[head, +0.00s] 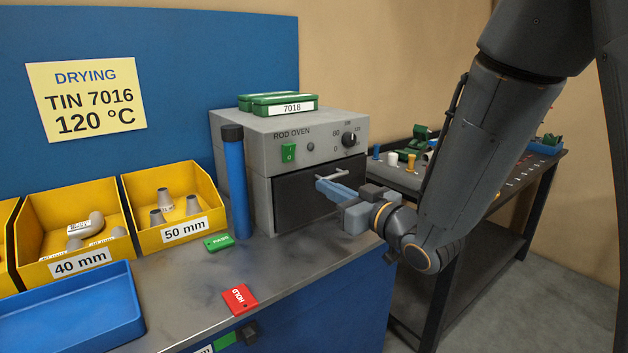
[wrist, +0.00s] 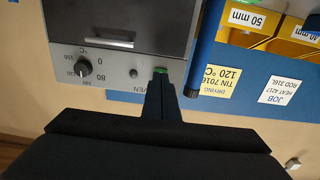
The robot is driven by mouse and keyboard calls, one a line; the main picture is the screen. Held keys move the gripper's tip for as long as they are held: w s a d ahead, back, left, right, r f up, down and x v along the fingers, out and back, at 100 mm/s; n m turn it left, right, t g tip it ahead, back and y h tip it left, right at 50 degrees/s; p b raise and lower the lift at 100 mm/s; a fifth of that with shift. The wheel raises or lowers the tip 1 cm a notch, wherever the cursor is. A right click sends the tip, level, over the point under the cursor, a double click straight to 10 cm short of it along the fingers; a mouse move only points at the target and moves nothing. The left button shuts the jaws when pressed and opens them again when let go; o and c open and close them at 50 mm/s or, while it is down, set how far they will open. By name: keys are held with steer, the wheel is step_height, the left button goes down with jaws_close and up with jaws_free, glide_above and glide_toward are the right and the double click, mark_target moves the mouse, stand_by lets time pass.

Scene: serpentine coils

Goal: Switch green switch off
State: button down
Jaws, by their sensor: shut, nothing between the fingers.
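The green switch (head: 288,152) is a small rocker on the upper left of the grey rod oven's front panel (head: 262,150). Which way it is set is too small to tell. My gripper (head: 322,186) is shut and empty, in front of the dark oven door, below and right of the switch in the head view. In the wrist view, which is upside down, my closed fingers (wrist: 160,84) point at the green switch (wrist: 160,70) and partly hide it. I see no clear contact in the head view.
The oven door has a bar handle (head: 332,174) near my fingers. A black knob (head: 349,140) is right of the switch. A blue tube (head: 235,185) stands left of the oven. Green boxes (head: 278,104) sit on top. Yellow bins (head: 175,235) are at left.

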steer(key=shift+s+d+f, duration=0.2)
steer(key=shift+s+d, duration=0.25)
steer(key=shift+s, duration=0.05)
steer(key=shift+s+d+f, duration=0.15)
steer(key=shift+s+d, duration=0.3)
steer(key=shift+s, duration=0.05)
steer(key=s+d+f+m+g+h, duration=0.3)
steer(key=d+f+m+g+h, duration=0.2)
steer(key=d+f+h, duration=0.75)
steer(key=s+d+f+m+g, duration=0.1)
steer(key=s+d+f+g, duration=0.1)
steer(key=s, duration=0.6)
steer(key=s+d+f+m+g, duration=0.2)
steer(key=s+d+g, duration=0.3)
steer(key=s, duration=0.4)
steer(key=shift+s+f+g, duration=0.2)
steer(key=shift+s+g, duration=0.1)
steer(key=shift+g, duration=0.2)
steer(key=shift+y, duration=0.25)
